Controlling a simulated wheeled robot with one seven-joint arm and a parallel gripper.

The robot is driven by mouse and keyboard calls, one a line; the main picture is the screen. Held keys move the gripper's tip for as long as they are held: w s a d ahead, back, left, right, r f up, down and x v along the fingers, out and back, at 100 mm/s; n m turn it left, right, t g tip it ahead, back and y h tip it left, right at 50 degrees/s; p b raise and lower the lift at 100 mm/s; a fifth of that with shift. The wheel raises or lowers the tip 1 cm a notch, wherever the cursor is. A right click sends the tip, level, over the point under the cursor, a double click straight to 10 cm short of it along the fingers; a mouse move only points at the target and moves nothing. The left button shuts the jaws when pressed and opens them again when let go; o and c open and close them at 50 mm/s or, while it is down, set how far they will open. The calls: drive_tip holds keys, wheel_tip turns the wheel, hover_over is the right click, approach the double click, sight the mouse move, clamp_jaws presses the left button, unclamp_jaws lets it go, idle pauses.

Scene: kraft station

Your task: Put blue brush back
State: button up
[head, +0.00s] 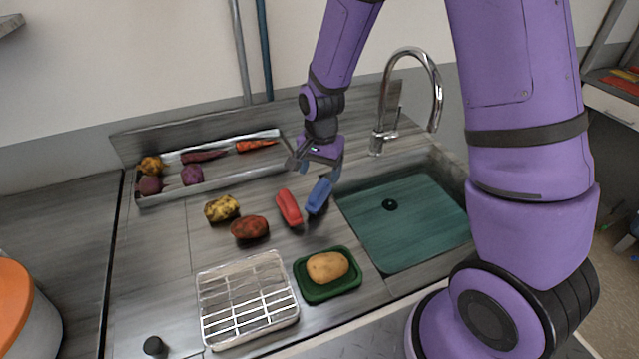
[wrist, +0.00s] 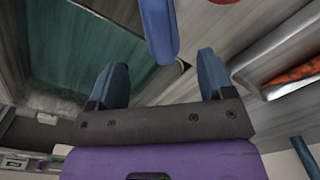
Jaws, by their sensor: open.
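The blue brush (head: 319,196) lies on the grey counter beside the left edge of the sink, next to a red brush (head: 289,207). My gripper (head: 317,170) is just behind the far end of the blue brush in the head view. In the wrist view, my gripper (wrist: 162,78) is open, with its two blue fingers apart. The blue brush (wrist: 159,28) reaches from the top edge toward the gap between them. No object is held. Part of the red brush (wrist: 224,1) shows at the top edge.
The green-bottomed sink (head: 430,215) with a tall faucet (head: 377,140) is at the right. A tray of vegetables (head: 235,177) stands at the back left. A wire rack (head: 248,300), a green dish (head: 343,287) with a potato, and two loose vegetables are on the counter.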

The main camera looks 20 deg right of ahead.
drive_tip(key=shift+r, duration=1.95)
wheel_tip(320, 180, up, 8)
drive_tip(key=n+t, duration=0.1)
drive_tip(key=n, duration=0.1)
hover_over(320, 188)
drive_tip(key=s+d, duration=0.2)
drive_tip(key=s+d+r+n+t, duration=0.1)
drive_tip(key=s+d+r+n, duration=0.1)
drive_tip(key=s+r, duration=0.5)
drive_tip(key=s+d+r+n+t, duration=0.3)
drive_tip(key=s+r+n, duration=0.2)
drive_tip(key=s+r, duration=0.5)
drive_tip(key=s, duration=0.4)
drive_tip(key=shift+s+r, duration=0.25)
drive_tip(key=shift+r, duration=0.05)
